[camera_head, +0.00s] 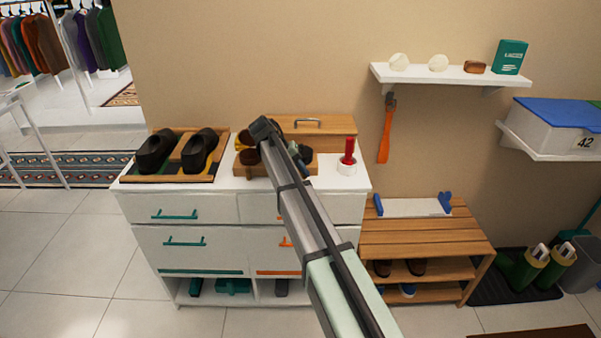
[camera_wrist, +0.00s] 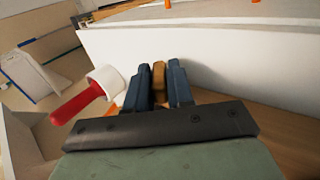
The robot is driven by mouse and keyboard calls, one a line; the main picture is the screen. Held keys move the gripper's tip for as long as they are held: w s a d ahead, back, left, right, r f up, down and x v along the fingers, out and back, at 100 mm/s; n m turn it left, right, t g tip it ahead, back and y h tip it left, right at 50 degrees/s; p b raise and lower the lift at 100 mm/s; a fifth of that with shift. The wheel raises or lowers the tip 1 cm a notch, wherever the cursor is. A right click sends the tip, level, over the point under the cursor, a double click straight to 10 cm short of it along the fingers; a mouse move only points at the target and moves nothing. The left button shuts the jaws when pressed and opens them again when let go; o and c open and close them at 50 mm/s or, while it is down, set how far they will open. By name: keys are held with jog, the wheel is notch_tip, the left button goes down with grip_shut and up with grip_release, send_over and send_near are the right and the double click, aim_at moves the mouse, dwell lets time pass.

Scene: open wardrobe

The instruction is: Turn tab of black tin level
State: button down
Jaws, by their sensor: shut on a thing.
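A wooden box (camera_head: 310,127) with a handle on its upright lid stands on the white dresser. Dark round shapes (camera_head: 250,157) sit in it, partly behind my arm; I cannot tell which is the black tin. My gripper (camera_head: 301,154) is at the right part of the box, mostly hidden by my arm. In the wrist view my gripper (camera_wrist: 159,80) has its two dark blue fingers close around a small brown piece (camera_wrist: 158,74). I cannot see whether this is the tin's tab, or how the tab is tilted.
Black shoes (camera_head: 200,150) on a tray stand at left. A wall shelf (camera_head: 430,75) hangs at upper right.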

jog(key=shift+h, duration=0.9)
jog(key=c, duration=1.1)
grip_release()
